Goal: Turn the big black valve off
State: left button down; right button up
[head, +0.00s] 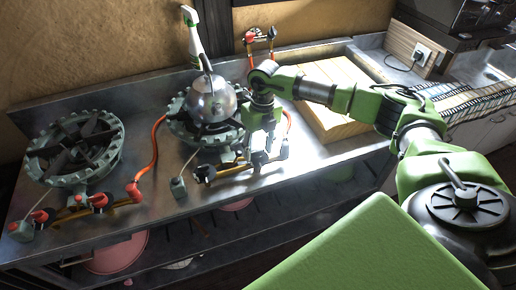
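A gas pipe (232,170) with valves runs in front of the right burner. A black valve (259,158) sits on it, directly below my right gripper (258,146). Another black knob (205,173) is at the pipe's left end. I cannot tell for sure which is the big one, or how far either is turned. My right gripper points down at the first black valve, close to or touching it. Its fingers are small and partly overlap the valve, so their opening is unclear. My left gripper is not in view.
A silver kettle (211,103) stands on the right burner (178,128), just left of my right gripper. A left burner (45,152) has red valves (99,200). A red hose (155,150) lies between the burners.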

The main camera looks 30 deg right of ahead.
jog(key=shift+a, duration=0.1)
notch_tip(320, 180, up, 12)
jog(key=d, duration=0.1)
dwell(0.4)
jog(key=shift+a, duration=0.1)
